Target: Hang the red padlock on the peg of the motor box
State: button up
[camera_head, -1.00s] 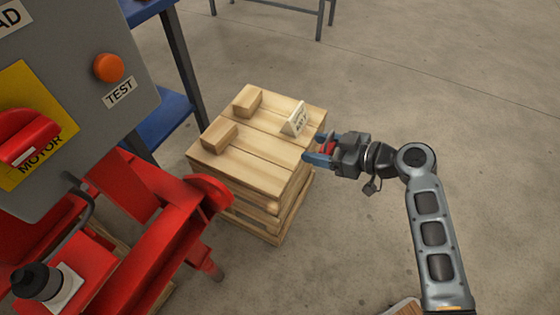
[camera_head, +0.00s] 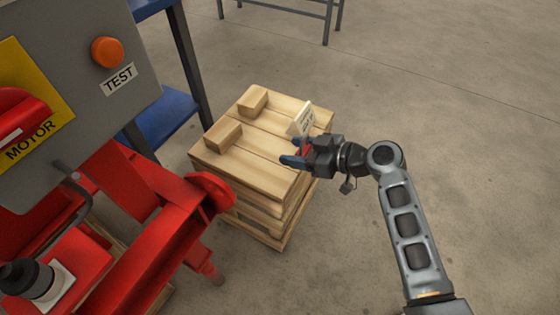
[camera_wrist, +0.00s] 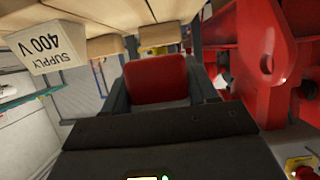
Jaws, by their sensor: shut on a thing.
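The red padlock (camera_wrist: 157,80) is between the two dark fingers of my gripper (camera_wrist: 160,92) in the wrist view. The grey motor box (camera_head: 92,85) is at the upper left, well apart from my gripper, with a yellow MOTOR plate and red handle. A bent grey rod (camera_head: 68,170) shows by its lower edge; I cannot tell whether it is the peg.
The wooden stack (camera_head: 255,165) holds two blocks and a white sign (camera_head: 300,119), which reads SUPPLY 400 V in the wrist view (camera_wrist: 44,48). A red frame (camera_head: 150,225) stands between stack and box. Open floor (camera_head: 460,120) lies right.

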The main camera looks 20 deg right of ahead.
aim_at(280, 168)
jog(key=x, duration=0.5)
jog(key=shift+s+a+f+b, duration=0.2)
jog(key=shift+f+b, duration=0.1)
jog(key=shift+f, duration=0.1)
jog(key=shift+f+b, duration=0.65)
jog(key=shift+f, duration=1.15)
jog(key=shift+f, duration=0.2)
jog(key=o, duration=1.1)
jog(key=shift+o, duration=0.2)
jog(key=shift+r, duration=0.15)
jog(key=p+v, duration=0.1)
jog(key=v, duration=0.6)
jog(key=shift+s+d, duration=0.2)
jog(key=shift+d, duration=0.3)
